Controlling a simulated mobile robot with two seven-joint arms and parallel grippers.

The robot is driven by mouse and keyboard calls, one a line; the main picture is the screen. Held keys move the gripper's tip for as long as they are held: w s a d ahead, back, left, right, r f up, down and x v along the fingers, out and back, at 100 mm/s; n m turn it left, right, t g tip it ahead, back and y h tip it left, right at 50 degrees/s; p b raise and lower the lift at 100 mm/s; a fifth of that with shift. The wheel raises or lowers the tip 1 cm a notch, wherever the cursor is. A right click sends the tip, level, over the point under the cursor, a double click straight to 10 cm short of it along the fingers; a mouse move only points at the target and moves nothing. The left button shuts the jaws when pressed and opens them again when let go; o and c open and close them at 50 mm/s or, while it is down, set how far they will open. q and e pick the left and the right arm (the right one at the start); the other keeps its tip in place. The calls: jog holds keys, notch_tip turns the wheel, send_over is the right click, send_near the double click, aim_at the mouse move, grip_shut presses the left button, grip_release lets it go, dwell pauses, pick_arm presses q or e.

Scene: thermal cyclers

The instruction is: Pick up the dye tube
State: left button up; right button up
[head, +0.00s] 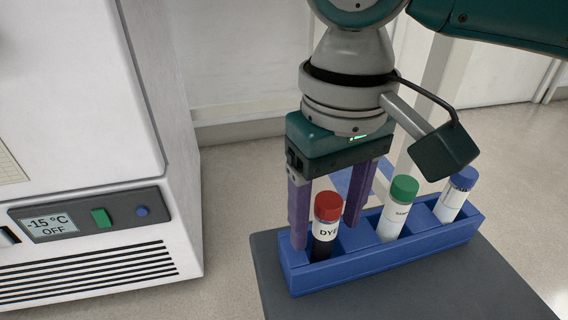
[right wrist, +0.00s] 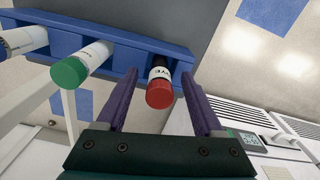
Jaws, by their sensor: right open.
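The dye tube (head: 325,226) has a red cap, a white label reading "DYE" and dark contents. It stands upright in the left end of a blue rack (head: 390,257). My right gripper (head: 327,236) is open and points down, with one purple finger on each side of the dye tube. In the right wrist view the dye tube (right wrist: 159,88) lies between the two fingers of the gripper (right wrist: 160,90), with a gap visible on both sides. The tube's lower part is hidden in the rack. My left gripper is not in view.
A green-capped tube (head: 397,208) and a blue-capped tube (head: 455,195) stand in the same rack to the right. The rack sits on a dark grey surface (head: 420,292). A white freezer (head: 90,130) with a display reading "-15 °C OFF" stands at left.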

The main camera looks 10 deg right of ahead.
jog(key=shift+r, duration=0.1)
grip_shut()
dwell(0.4)
jog(key=shift+r, duration=0.1)
